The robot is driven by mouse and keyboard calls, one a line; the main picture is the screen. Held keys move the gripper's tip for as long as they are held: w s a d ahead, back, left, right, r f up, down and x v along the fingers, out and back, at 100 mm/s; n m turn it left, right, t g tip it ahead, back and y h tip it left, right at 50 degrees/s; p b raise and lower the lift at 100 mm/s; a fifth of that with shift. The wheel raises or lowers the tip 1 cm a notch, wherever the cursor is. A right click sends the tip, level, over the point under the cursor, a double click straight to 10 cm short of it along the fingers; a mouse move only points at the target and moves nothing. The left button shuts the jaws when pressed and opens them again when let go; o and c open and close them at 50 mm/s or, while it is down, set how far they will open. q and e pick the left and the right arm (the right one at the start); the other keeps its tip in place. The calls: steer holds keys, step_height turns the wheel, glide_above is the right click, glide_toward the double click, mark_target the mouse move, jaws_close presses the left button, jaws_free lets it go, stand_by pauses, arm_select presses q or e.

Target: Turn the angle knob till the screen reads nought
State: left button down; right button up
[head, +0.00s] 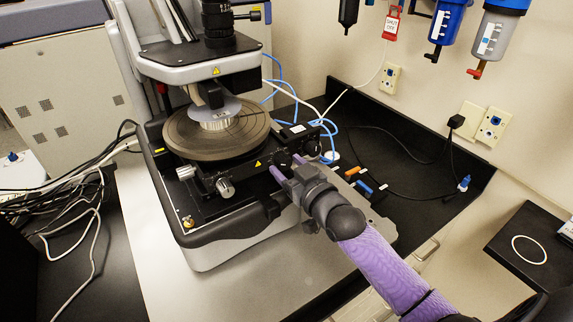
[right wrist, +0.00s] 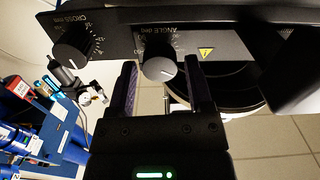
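The angle knob (right wrist: 160,68) is a dark round knob with a grey face and a pointer line. It sits under an upside-down "ANGLE deg" label in the right wrist view. My right gripper (right wrist: 160,84) is open, with one purple finger on each side of the knob and a small gap showing at both sides. In the head view the right gripper (head: 286,168) reaches the front panel of the profiler (head: 228,228), and the angle knob is hard to make out there. No readable screen shows. My left gripper is not in view.
A similar "CROSS mm" knob (right wrist: 73,52) is beside the angle knob. The round stage (head: 185,142) and a silver side knob (head: 225,187) are left of my right gripper. Blue cables (head: 285,93) run behind. Small coloured-end items (head: 365,187) lie right of the profiler.

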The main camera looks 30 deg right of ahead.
steer(key=shift+o, duration=0.7)
steer(key=shift+s, duration=0.1)
steer(key=s+p, duration=0.4)
steer(key=s, duration=0.3)
steer(key=shift+s+d+p, duration=0.35)
steer(key=shift+s, duration=0.05)
